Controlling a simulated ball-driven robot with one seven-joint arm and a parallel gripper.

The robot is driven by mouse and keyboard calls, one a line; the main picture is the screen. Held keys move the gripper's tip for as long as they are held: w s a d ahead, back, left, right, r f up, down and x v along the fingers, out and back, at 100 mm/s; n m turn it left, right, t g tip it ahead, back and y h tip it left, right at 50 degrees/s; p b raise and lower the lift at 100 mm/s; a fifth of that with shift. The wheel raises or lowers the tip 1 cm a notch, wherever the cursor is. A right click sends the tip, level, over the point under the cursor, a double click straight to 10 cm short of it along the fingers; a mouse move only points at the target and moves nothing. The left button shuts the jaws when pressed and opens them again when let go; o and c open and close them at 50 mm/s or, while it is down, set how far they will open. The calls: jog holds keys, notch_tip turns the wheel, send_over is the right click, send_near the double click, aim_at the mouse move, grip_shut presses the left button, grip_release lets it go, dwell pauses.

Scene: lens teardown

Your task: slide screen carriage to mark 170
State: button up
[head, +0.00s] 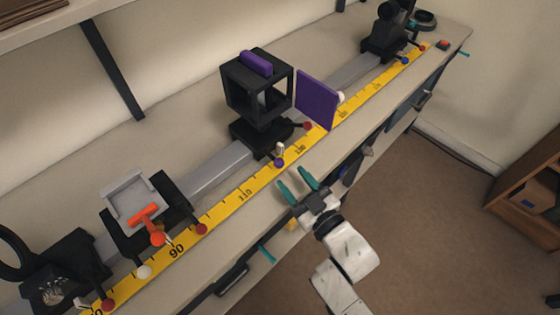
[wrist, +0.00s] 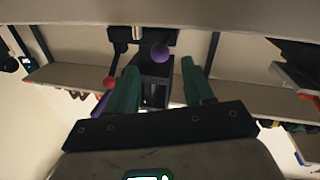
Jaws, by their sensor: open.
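A yellow scale (head: 245,195) runs along the rail (head: 222,167), with readable marks including 90 and 110. A black open cube frame (head: 258,85) with a purple top piece stands on a carriage (head: 262,135) near mark 130. An upright purple panel (head: 317,100) stands just right of it; I cannot tell which base bears it. The carriage has a blue-purple knob (head: 279,162) and a red knob (head: 307,126). My gripper (head: 296,181) is open and empty, in front of the bench edge, short of the blue-purple knob. A purple knob (wrist: 160,53) shows between the fingers (wrist: 158,76) in the wrist view.
Left along the rail stand a carriage with a grey plate (head: 132,198) and orange handle, and a black ring holder (head: 62,270). A black unit (head: 385,40) stands at the far right end. Teal and black handles protrude below the bench front.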

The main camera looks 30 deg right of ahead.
aim_at(279, 163)
jog(key=w, duration=0.4)
jog(key=w+a, duration=0.1)
jog(key=w, duration=0.2)
grip_shut()
dwell(0.4)
